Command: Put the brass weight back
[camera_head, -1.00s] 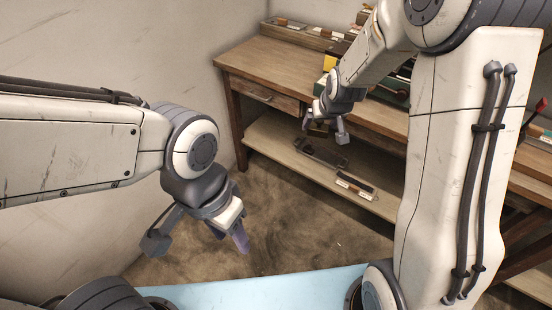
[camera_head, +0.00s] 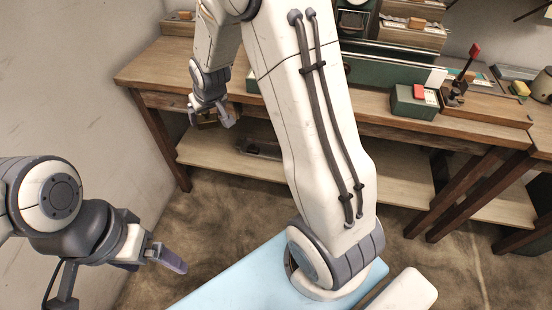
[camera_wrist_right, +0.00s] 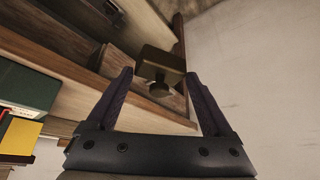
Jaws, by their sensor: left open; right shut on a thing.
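The brass weight (camera_wrist_right: 160,62) is a dark brass block with a small round knob, seen in the right wrist view between the fingertips. My right gripper (camera_wrist_right: 158,80) is shut on it. In the head view my right gripper (camera_head: 212,112) hangs in front of the wooden bench (camera_head: 140,70), near its left end and drawer. The weight is small and mostly hidden there. My left gripper (camera_head: 118,278) is open and empty at the lower left, over the floor and away from the bench.
The bench's lower shelf (camera_head: 330,178) holds a dark flat object (camera_head: 258,148), partly hidden by my right arm. A green box (camera_head: 413,102) and a red-handled lever (camera_head: 464,70) stand on the bench's right side. A pale wall (camera_head: 70,90) is at left.

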